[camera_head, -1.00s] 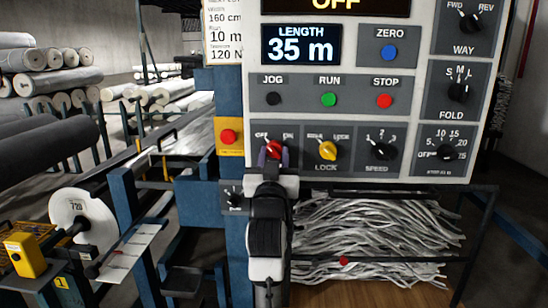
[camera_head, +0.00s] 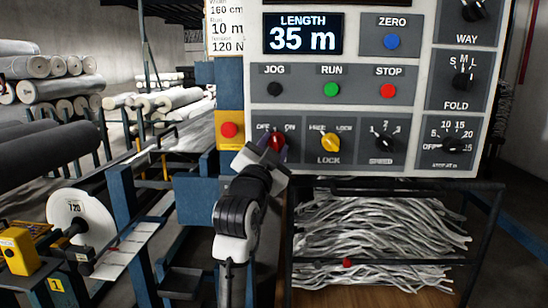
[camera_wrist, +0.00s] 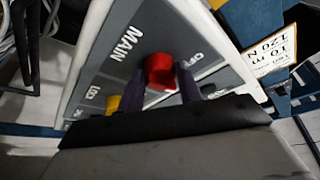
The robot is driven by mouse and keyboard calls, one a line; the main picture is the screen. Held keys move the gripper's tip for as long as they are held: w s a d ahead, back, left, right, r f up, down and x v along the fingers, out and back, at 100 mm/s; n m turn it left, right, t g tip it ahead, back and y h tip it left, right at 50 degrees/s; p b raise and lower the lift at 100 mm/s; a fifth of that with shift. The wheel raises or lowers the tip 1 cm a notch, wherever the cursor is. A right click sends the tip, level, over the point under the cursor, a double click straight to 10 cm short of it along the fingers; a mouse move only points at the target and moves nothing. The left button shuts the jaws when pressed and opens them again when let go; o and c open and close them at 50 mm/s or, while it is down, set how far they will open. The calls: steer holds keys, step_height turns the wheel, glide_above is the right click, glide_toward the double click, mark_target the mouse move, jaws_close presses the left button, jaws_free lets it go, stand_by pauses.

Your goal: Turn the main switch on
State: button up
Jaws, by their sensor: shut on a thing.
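The main switch is a red knob (camera_head: 277,138) on the lower left of the control panel, below its OFF and ON labels. It also shows in the wrist view (camera_wrist: 158,68), beside the word MAIN. My gripper (camera_head: 275,151) is shut on the knob, with dark fingers on both sides of it in the wrist view (camera_wrist: 161,86). The gripper is tilted, its body leaning down to the left in the head view. The fingers partly hide the knob, and its exact pointer direction is hard to read.
The yellow LOCK knob (camera_head: 331,142) is close on the right, with the black SPEED knob (camera_head: 384,142) beyond. A red button on a yellow box (camera_head: 230,130) is close on the left. A wire rack of grey strips (camera_head: 380,235) stands below the panel.

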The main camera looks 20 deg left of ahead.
steer(key=m+g+h+b, duration=0.1)
steer(key=m, duration=0.2)
steer(key=m+h+b, duration=0.1)
steer(key=m, duration=0.3)
steer(key=shift+a+r+g, duration=0.15)
steer(key=shift+r+g, duration=0.05)
steer(key=shift+g, duration=0.2)
steer(key=m+g, duration=0.1)
steer(key=m, duration=0.1)
steer(key=m+g+h, duration=0.1)
steer(key=m, duration=0.1)
steer(key=shift+r+m, duration=0.2)
steer(key=shift+m, duration=0.2)
steer(key=o, duration=1)
steer(key=shift+s, duration=0.1)
steer(key=s, duration=0.4)
steer(key=s+a+b, duration=0.1)
steer(key=s, duration=0.4)
steer(key=s+b, duration=0.1)
steer(key=s, duration=0.3)
steer(key=shift+s+a, duration=0.3)
steer(key=shift+s, duration=0.05)
steer(key=shift+r, duration=0.1)
